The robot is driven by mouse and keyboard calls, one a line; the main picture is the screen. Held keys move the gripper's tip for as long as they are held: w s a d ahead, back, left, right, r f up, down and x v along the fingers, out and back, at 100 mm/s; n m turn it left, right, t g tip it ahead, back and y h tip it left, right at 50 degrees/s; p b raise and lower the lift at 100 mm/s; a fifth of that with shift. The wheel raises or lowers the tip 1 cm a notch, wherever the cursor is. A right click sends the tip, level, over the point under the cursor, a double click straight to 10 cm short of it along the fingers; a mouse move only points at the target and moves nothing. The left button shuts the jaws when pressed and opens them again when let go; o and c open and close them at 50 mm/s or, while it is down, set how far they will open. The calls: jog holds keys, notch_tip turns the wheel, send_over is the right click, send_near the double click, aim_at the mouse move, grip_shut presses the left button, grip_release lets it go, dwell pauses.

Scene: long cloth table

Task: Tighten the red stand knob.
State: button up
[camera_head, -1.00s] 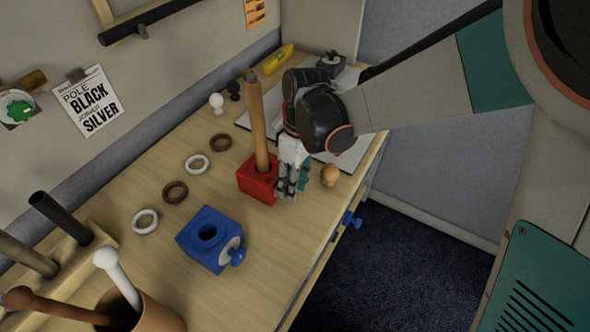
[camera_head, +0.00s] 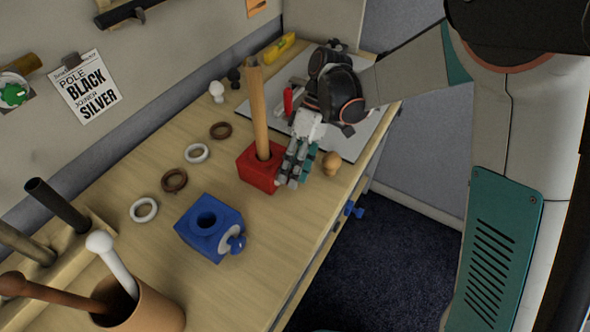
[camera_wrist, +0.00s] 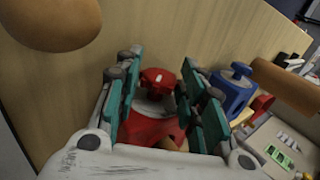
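The red stand (camera_head: 256,174) sits on the table with a wooden pole (camera_head: 259,115) upright in it. In the wrist view its red knob (camera_wrist: 158,80) lies between the finger pads, over a pale disc on the red stand (camera_wrist: 150,128). My gripper (camera_head: 291,178) is at the right side of the stand, reaching down over the knob side and hiding the knob in the head view. In the wrist view my gripper (camera_wrist: 161,72) is open, with a gap showing on each side of the knob.
A blue stand (camera_head: 208,228) with a blue knob (camera_head: 237,243) is nearer the camera. A wooden knob-shaped piece (camera_head: 331,162) stands close right of my gripper. Several rings lie left. A cup (camera_head: 150,312) with poles is at front left. The table edge is close on the right.

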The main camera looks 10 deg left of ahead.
jog(key=shift+o, duration=0.3)
jog(key=v, duration=0.7)
jog(key=shift+w+r, duration=0.15)
jog(key=shift+r, duration=0.05)
jog(key=shift+d, duration=0.1)
